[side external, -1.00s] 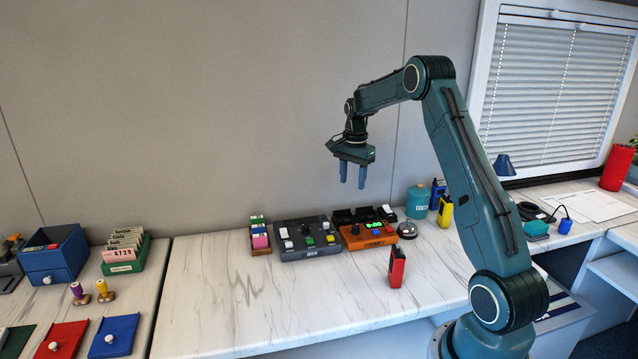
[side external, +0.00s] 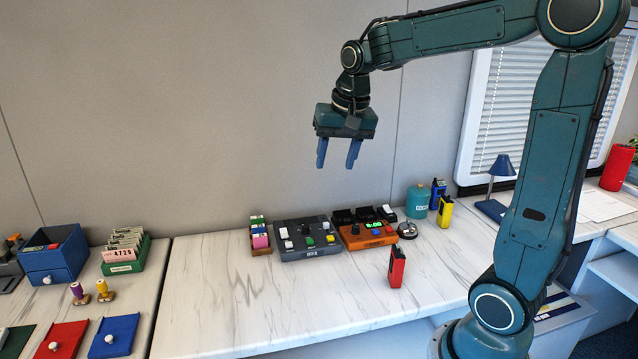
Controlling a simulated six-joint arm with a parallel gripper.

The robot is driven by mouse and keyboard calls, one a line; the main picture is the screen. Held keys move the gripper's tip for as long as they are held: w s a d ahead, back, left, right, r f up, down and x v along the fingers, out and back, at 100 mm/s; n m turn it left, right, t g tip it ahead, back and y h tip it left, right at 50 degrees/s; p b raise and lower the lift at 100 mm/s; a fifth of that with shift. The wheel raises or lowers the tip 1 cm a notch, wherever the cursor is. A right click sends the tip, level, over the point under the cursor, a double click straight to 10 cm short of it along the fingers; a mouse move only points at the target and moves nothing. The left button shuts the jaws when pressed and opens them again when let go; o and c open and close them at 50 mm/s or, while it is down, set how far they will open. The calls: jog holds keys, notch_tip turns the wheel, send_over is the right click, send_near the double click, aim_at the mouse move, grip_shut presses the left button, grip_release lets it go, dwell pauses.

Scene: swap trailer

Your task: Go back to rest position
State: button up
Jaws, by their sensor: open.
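My gripper (side external: 338,154) is in the air above the back of the marble counter, pointing down. Its two blue fingers are apart and nothing is between them. Below it stand a dark grey control box (side external: 308,240) with coloured buttons and an orange box (side external: 366,236) with a green display. The gripper is well clear of both and touches nothing.
A red battery-like block (side external: 396,267) stands on the counter (side external: 290,310). A teal canister (side external: 418,201), a yellow block (side external: 445,211) and a blue lamp (side external: 500,180) stand to the right. A blue drawer box (side external: 56,258) and green card tray (side external: 125,256) are left.

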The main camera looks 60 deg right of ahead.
jog(key=s+a+f+n+t+y, duration=0.1)
jog(key=s+a+f+n+t, duration=0.1)
jog(key=s+a+n, duration=0.7)
jog(key=s+a, duration=0.3)
jog(key=s, duration=0.4)
jog(key=shift+s+a+t, duration=0.25)
jog(key=shift+s+t, duration=0.05)
jog(key=shift+s, duration=0.1)
